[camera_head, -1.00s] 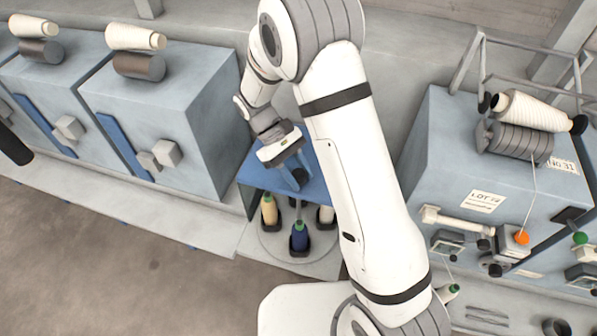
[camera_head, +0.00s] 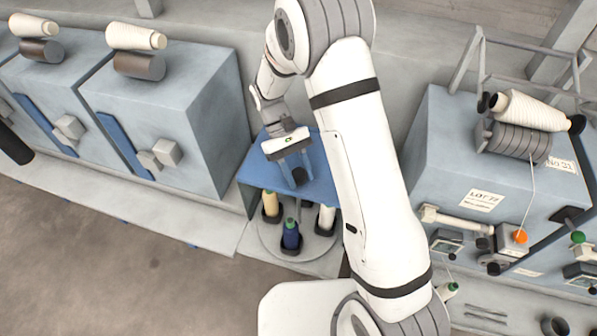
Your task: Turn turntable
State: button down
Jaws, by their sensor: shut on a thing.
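The turntable (camera_head: 270,238) is a round grey disc standing low beneath a blue shelf (camera_head: 262,168). It carries upright bobbins in dark holders: a cream one (camera_head: 270,204) at the left, a dark blue one with a green top (camera_head: 291,236) at the front, and a white one (camera_head: 326,218) at the right. The rear of the disc is hidden under the shelf.
Blue-grey machine cabinets (camera_head: 170,115) with thread cones stand close on the left. Another machine (camera_head: 440,150) with a large spool and levers stands on the right. My own arm covers the space between. The floor (camera_head: 120,260) at front left is clear.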

dwell(0.3)
jog(key=c, duration=0.9)
grip_release()
jog(key=b+v, duration=0.1)
jog(key=v, duration=0.7)
jog(key=shift+a, duration=0.1)
jog(key=s+d+r+m+t+y, duration=0.3)
jog(key=s+d+r+t, duration=0.2)
jog(key=s+d+r, duration=0.35)
jog(key=s+d+r+t, duration=0.1)
jog(key=s+d+t, duration=0.1)
jog(key=s+d+r+m+t, duration=0.1)
jog(key=s+d+t, duration=0.1)
jog(key=s, duration=0.1)
jog(key=s+d+r+m+t+y, duration=0.1)
jog(key=s+d+r+t, duration=0.1)
jog(key=s, duration=0.1)
jog(key=shift+s+d, duration=0.25)
jog(key=shift+d, duration=0.1)
